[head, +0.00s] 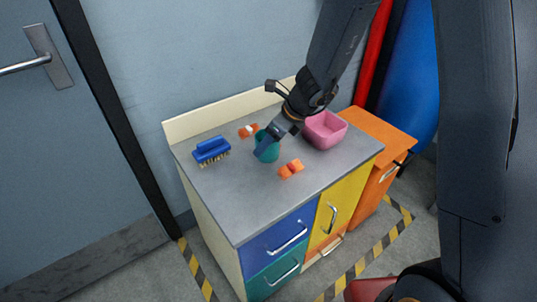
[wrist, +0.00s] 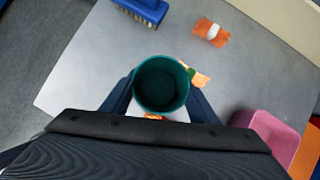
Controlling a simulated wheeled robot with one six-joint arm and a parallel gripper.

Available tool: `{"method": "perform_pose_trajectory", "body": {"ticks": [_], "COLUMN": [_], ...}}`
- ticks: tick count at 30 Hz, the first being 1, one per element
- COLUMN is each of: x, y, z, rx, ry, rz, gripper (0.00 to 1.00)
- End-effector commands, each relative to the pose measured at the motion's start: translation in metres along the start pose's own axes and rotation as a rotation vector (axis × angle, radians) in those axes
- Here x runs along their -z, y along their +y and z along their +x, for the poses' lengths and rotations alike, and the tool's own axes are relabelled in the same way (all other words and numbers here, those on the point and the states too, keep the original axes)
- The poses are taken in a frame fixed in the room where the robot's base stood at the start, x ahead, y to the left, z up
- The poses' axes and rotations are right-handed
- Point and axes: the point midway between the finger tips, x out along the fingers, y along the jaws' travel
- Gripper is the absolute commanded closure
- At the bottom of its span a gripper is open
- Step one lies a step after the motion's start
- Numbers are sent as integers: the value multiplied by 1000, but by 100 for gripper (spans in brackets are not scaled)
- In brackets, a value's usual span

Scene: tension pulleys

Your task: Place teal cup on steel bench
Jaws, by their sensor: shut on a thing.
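The teal cup (head: 268,153) is between the fingers of my gripper (head: 266,146), over the middle of the grey steel bench top (head: 225,190). In the wrist view the cup (wrist: 160,84) is seen from above, its round mouth facing the camera and its inside dark and apparently empty. The two dark blue fingers of my gripper (wrist: 160,92) close on its left and right sides. The cup looks roughly upright. I cannot tell whether its base touches the bench top or is slightly above it.
A blue brush (head: 211,150) lies at the left of the top. An orange item with a white part (head: 248,130) lies behind the cup, and another orange item (head: 291,169) lies in front. A pink bowl (head: 325,130) stands right. The front left of the top is clear.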

Motion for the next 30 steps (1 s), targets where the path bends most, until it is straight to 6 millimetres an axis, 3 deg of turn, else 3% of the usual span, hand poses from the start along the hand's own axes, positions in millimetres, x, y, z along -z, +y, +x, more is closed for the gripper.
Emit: {"method": "perform_pose_trajectory", "body": {"ticks": [12,25,26,28,30], "x": [22,24,23,23,23], "y": [0,0,0,0,0], "z": [39,42,42,41,41], "rx": [0,0,0,0,0], "ry": [1,-1,0,0,-1], "rz": [-1,-2,-2,-2,-2], "gripper": [68,68,43,31,27]}}
